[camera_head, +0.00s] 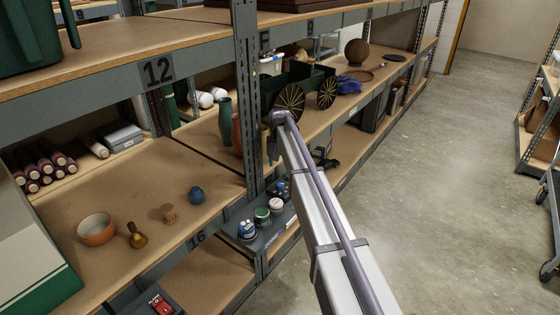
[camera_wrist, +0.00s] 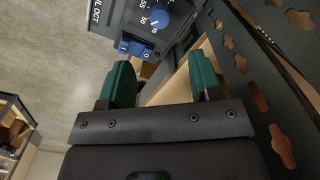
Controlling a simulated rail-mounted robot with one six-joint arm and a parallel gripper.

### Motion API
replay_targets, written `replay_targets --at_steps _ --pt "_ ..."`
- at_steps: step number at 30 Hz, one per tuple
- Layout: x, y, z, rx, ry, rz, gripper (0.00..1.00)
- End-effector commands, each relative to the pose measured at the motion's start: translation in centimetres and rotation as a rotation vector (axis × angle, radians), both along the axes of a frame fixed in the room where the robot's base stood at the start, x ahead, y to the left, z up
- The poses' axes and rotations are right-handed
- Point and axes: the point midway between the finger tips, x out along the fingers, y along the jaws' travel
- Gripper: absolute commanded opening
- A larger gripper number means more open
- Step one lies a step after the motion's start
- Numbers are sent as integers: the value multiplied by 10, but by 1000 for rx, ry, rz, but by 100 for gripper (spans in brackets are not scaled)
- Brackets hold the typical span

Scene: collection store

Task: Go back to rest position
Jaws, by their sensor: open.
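My gripper (camera_wrist: 162,77) shows in the wrist view with its two green-padded fingers apart and nothing between them. Beyond the fingertips is a dark grey device (camera_wrist: 143,18) with a blue dial and a blue part on its lower edge. A gap separates the fingers; I cannot tell how far the device is from them. In the head view my arm (camera_head: 325,220) reaches up from the bottom to the shelf upright, with its end bent down beside it. The fingers cannot be made out there.
A slotted upright (camera_wrist: 262,90) runs close on the right in the wrist view. In the head view, shelf 16 holds an orange bowl (camera_head: 96,230), a blue ball (camera_head: 196,195) and a wooden spool (camera_head: 168,213). The aisle floor (camera_head: 440,170) is clear.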

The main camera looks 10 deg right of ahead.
Motion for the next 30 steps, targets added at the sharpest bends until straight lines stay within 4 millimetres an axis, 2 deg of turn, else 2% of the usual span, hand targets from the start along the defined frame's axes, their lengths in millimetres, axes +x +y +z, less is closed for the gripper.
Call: replay_targets --at_steps 5,8,11,12,15,18,21,23,24,25,30 --pt "-1 0 -1 0 0 17 58" --pt "-42 0 -1 0 0 48 58" --pt "-122 0 -1 0 1 84 58" --pt "-160 0 -1 0 1 98 58" --pt "-244 0 -1 0 0 128 58" --pt "-313 0 -1 1 0 146 58" --pt "-371 0 -1 1 0 154 58" --pt "-403 -1 -1 1 0 153 58" --pt "-415 -1 5 1 0 153 58" --pt "-404 -1 31 0 0 153 58" --pt "-399 -1 90 0 0 152 58"
